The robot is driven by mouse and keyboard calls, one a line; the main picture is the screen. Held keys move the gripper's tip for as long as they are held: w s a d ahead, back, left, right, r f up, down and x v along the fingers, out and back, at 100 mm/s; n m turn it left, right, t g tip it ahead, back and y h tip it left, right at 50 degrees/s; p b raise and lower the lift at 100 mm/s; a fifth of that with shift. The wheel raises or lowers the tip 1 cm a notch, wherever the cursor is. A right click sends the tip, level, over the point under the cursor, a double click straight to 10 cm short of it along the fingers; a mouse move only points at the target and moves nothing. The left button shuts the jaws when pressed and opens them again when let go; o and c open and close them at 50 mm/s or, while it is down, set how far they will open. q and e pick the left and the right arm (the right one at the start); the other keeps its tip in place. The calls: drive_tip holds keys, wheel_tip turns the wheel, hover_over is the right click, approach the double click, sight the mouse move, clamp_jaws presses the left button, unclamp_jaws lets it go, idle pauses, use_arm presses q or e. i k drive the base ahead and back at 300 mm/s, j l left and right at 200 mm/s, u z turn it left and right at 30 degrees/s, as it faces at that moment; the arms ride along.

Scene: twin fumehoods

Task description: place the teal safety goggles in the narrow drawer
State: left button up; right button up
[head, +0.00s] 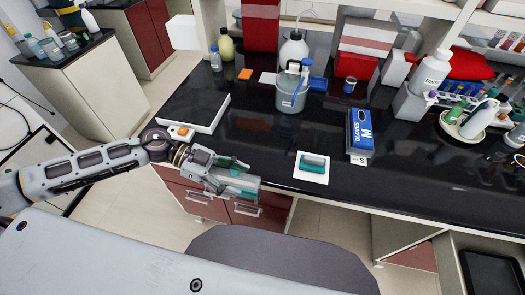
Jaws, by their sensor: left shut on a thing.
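My left gripper (232,172) reaches in from the left, beside the bench's front edge. It is shut on the teal safety goggles (243,185), which look clear and teal and are partly hidden by the fingers. The goggles are in front of the red drawer fronts (243,215), which have pale bar handles. The drawer fronts look closed, and I cannot tell which one is the narrow drawer. My right gripper is not in view.
On the black bench (265,150), a small teal item (314,161) lies on a white card. A blue glove box (360,130), a grey container (291,97) and a white balance-like slab (194,110) stand nearby. The floor (160,225) is visible left of the drawers.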

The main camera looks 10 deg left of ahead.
sight(490, 273)
drive_tip(key=k, duration=0.95)
